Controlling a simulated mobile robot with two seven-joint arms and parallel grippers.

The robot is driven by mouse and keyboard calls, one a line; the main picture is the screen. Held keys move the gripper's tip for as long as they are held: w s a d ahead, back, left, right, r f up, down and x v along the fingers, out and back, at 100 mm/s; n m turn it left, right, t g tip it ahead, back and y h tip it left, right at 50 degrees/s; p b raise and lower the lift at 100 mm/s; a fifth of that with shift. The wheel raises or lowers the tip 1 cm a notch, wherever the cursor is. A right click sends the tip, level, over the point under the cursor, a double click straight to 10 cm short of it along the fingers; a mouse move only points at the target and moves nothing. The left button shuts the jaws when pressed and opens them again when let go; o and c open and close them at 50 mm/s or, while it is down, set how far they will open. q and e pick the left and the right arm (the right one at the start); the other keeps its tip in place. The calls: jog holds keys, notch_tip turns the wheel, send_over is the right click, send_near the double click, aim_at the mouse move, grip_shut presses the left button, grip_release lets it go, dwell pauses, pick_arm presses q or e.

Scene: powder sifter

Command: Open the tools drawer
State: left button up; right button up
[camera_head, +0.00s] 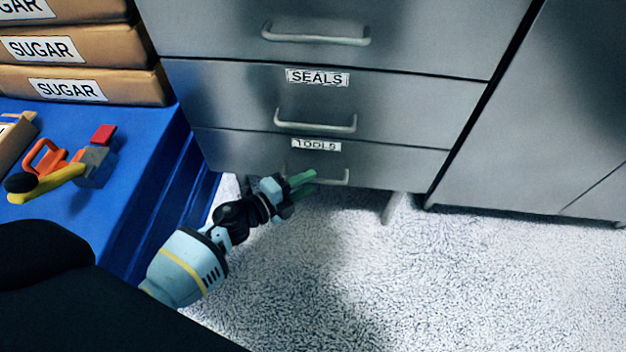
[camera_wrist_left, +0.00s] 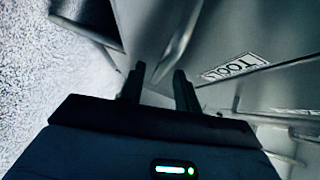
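The tools drawer (camera_head: 400,163) is the lowest grey drawer, with a "TOOLS" label (camera_head: 316,145); its front looks flush with the drawer above, so it appears closed. Its light bar handle (camera_head: 338,180) is partly hidden by my left gripper (camera_head: 303,183), which is at the handle's left end. In the left wrist view, my left gripper (camera_wrist_left: 158,86) has its two fingers apart. A bar that looks like the handle (camera_wrist_left: 178,45) runs down toward the gap between them; contact is not clear. The label (camera_wrist_left: 234,66) is to the right. My right gripper is not in view.
The seals drawer (camera_head: 400,115) with its own handle (camera_head: 315,124) is directly above. A blue surface (camera_head: 75,215) at left carries sugar packages (camera_head: 120,85) and an orange-and-yellow tool (camera_head: 55,172). The speckled floor (camera_head: 420,280) in front is clear.

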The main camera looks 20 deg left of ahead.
aim_at(340, 162)
pick_arm(q)
jog(key=shift+x, duration=1.15)
grip_shut()
